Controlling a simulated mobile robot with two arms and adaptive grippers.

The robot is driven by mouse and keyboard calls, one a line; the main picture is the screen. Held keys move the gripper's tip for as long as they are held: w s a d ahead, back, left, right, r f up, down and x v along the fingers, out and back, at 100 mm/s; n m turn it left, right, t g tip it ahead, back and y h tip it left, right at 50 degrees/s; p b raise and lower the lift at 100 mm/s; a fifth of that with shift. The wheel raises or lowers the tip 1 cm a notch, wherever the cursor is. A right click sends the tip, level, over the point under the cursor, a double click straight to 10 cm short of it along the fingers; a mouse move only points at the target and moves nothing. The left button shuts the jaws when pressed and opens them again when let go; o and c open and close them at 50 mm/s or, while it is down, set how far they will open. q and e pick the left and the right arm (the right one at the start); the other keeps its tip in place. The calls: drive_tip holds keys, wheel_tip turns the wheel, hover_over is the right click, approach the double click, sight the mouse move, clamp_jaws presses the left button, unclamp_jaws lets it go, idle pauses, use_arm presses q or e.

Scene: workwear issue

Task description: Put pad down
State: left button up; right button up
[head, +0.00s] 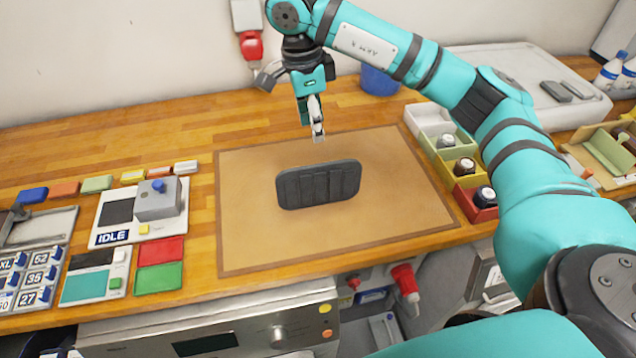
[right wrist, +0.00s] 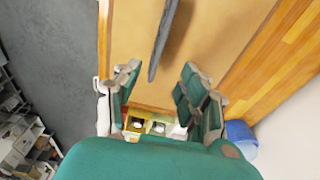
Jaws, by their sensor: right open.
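The dark grey pad (head: 318,185) has rounded corners and vertical grooves. It stands on its long edge, roughly upright, on the tan mat (head: 400,215), near the mat's middle. In the right wrist view the pad (right wrist: 162,40) shows only as a thin dark strip beyond the fingers. My right gripper (head: 318,136) points down over the far part of the mat, behind the pad and apart from it. Its fingers are spread and empty in the right wrist view (right wrist: 160,88). My left gripper is not in view.
Compartment bins (head: 478,203) with dark round items line the mat's right side. A blue cup (head: 380,80) stands behind. At left are a grey box with a blue button (head: 157,200), red and green plates (head: 160,264) and a number panel (head: 30,280). The mat around the pad is clear.

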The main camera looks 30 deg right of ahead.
sight(321, 165)
drive_tip(key=f+p, duration=0.1)
drive_tip(key=f, duration=0.6)
drive_tip(key=d+f+p, duration=0.1)
drive_tip(key=f, duration=0.3)
drive_tip(key=shift+s+p, duration=0.2)
drive_tip(key=shift+p, duration=0.15)
drive_tip(key=f+p, duration=0.1)
drive_tip(key=f, duration=0.1)
drive_tip(key=f+p, duration=0.2)
drive_tip(key=f, duration=0.1)
drive_tip(key=shift+s+d, duration=0.1)
drive_tip(key=shift+d, duration=0.1)
drive_tip(key=shift+f, duration=0.2)
clamp_jaws()
